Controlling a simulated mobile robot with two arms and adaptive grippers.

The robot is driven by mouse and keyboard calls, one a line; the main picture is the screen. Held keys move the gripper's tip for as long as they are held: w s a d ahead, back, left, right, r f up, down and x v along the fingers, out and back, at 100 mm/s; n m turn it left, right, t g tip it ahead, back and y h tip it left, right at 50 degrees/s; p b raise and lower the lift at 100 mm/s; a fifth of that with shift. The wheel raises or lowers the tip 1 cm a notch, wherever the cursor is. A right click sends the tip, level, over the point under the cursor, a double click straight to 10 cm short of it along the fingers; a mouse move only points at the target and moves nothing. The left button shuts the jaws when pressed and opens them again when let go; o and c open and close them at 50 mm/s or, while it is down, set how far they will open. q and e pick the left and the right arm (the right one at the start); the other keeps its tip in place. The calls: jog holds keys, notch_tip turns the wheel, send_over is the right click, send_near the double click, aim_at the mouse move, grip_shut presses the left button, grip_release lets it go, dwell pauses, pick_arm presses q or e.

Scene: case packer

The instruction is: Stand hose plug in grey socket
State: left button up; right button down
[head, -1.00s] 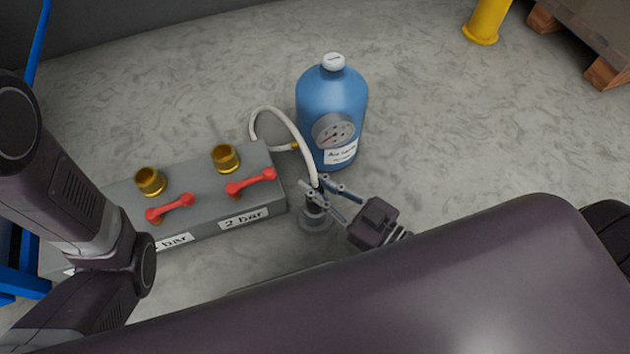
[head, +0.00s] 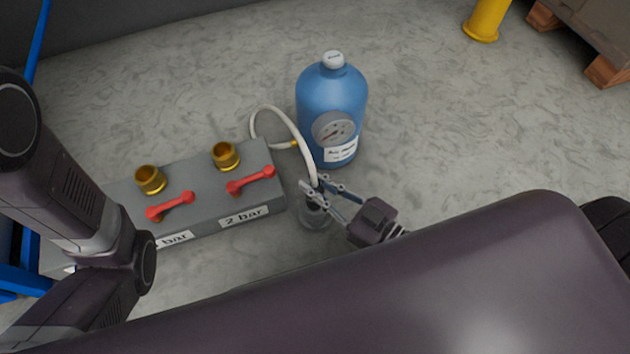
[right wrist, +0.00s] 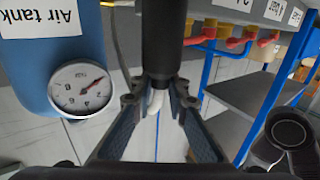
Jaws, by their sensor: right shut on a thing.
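My right gripper (head: 324,191) is shut on the hose plug, at the end of a white hose (head: 302,139), in front of the blue air tank. In the right wrist view the plug is a black cylinder (right wrist: 163,40) between the fingers, with a white hose end (right wrist: 155,101) beside them. The grey socket (head: 312,218) stands on the floor directly below the gripper, right of the grey valve block. The fingers hide the plug's lower end, so I cannot tell whether it is inside the socket. My left gripper is not in view.
The blue air tank (head: 332,101) with a gauge stands close behind the plug. The grey valve block (head: 205,190) has brass ports and red handles (head: 251,181). A yellow post (head: 485,20) and a pallet (head: 606,74) are far right. The floor between is clear.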

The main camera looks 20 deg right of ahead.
jog(key=c, duration=1.8)
grip_release()
jog(key=shift+s, duration=0.1)
jog(key=v, duration=1.2)
